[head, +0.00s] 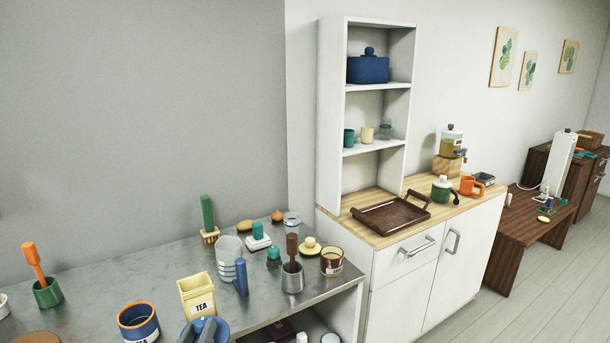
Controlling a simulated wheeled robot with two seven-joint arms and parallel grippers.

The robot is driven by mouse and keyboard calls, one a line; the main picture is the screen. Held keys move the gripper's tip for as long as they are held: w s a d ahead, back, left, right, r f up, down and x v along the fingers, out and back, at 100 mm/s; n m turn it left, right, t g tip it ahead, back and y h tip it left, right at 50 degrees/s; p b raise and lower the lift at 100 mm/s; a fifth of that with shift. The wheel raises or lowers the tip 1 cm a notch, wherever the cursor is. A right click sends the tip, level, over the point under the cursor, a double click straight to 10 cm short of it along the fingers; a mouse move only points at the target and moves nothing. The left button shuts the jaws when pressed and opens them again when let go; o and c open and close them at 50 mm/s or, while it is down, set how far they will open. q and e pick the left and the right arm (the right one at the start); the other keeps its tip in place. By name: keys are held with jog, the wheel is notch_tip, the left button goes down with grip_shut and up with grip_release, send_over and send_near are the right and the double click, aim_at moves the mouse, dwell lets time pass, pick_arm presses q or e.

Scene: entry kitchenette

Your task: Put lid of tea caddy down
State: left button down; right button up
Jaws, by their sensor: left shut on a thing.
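A round blue tea caddy (138,325) with an orange rim and a TEA label stands open on the grey metal counter at the bottom. A blue lid (220,331) shows at the bottom edge, to the right of the caddy and apart from it. My left gripper (198,331) is shut on this lid; the picture's edge cuts off part of both. I cannot tell how high the lid is above the counter. A square yellow box (197,296), also labelled TEA, stands just behind the lid. My right gripper is not in view.
A clear measuring cup (229,258), a blue upright item (241,277), a metal cup (292,279) and a brown jar (331,262) crowd the counter's right part. A green pot (47,293) stands at left. Bare counter (120,272) lies between them, behind the caddy.

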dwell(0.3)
pick_arm(q)
jog(key=shift+s+f, duration=0.15)
jog(key=shift+f, duration=0.4)
jog(key=shift+s+f, duration=0.15)
jog(key=shift+f, duration=0.35)
jog(key=shift+w+d, duration=0.1)
